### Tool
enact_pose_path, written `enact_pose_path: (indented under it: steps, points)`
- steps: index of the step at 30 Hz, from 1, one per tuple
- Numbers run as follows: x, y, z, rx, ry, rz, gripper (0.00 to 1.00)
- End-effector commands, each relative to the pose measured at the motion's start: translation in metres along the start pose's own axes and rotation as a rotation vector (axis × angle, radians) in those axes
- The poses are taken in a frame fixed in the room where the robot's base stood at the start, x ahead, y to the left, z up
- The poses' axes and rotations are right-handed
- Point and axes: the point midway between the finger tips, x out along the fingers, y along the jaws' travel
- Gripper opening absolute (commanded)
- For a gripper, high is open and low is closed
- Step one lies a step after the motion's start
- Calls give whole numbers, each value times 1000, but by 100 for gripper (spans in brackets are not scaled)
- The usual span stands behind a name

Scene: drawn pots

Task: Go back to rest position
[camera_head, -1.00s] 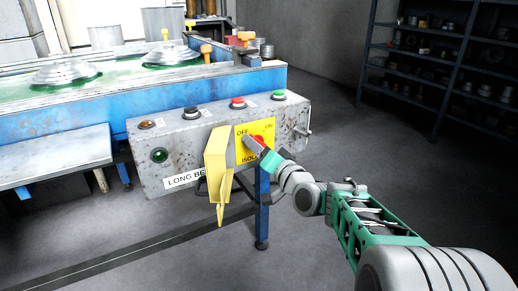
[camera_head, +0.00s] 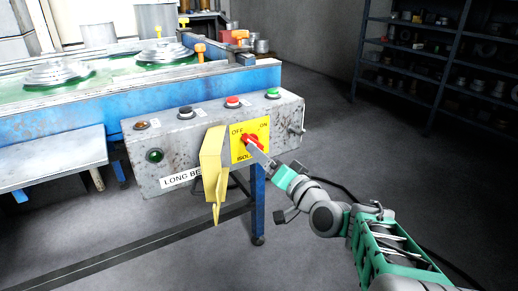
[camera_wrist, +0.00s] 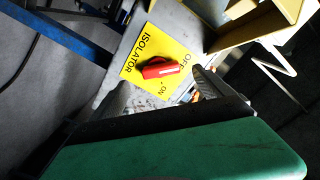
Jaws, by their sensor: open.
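A grey control box (camera_head: 290,125) carries a yellow isolator plate (camera_head: 238,152) marked OFF and ON. The red isolator handle (camera_head: 252,138) sits on this plate. In the wrist view the red handle (camera_wrist: 160,69) lies across the yellow plate (camera_wrist: 140,55), its right end close to the word OFF. Nothing is held.
A yellow flap (camera_head: 212,160) stands out from the box, left of the plate. Buttons, one being red (camera_head: 233,101), line the box top. A blue bench (camera_head: 75,135) is behind, with a metal shelf (camera_head: 55,158) at left. Floor at right is clear, before dark racks (camera_head: 440,60).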

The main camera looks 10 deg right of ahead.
Motion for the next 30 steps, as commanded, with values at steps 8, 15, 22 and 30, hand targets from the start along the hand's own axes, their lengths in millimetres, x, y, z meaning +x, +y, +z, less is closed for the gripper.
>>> enact_pose_path:
  steps: [8, 15, 22, 30]
  points:
    - [-6, 0, 1, 1, 0, -1, 90]
    - [-4, -38, -8, -79, -120, 53, 90]
    - [-30, -94, -13, -279, -456, 244, 90]
    - [-104, -153, -54, -433, -798, 486, 90]
